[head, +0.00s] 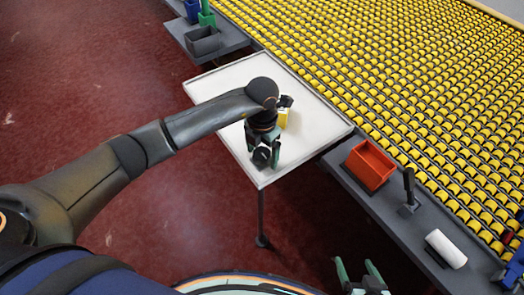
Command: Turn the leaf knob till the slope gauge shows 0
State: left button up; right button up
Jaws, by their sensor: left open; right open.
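No reading can be made out. My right gripper (360,272) is open and empty at the bottom edge, away from the leaf.
A grey ledge (345,177) runs along the bed with a red bin (370,165), a black-handled tool (409,187) and a white roll (446,248). A grey bin (202,41) stands at the upper left. A leg (262,220) stands under the leaf. Red floor is clear.

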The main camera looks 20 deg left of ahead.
pick_arm(q)
jog(key=shift+c, duration=0.2)
jog(key=c, duration=1.3)
jog(key=shift+r+n, duration=0.1)
jog(key=shift+n, duration=0.2)
jog(key=n, duration=0.3)
jog(key=shift+n+p, duration=0.3)
jog(key=shift+p, duration=0.05)
jog(key=n+p, duration=0.1)
jog(key=n, duration=0.3)
jog(key=shift+n, duration=0.3)
jog(key=n+p, duration=0.1)
jog(key=n, duration=0.3)
jog(key=shift+s+n, duration=0.1)
jog(key=shift+n, duration=0.2)
jog(key=shift+s+f+n+p, duration=0.15)
jog(key=shift+n+p, duration=0.65)
jog(key=shift+n, duration=1.5)
jog(key=shift+a+f, duration=0.1)
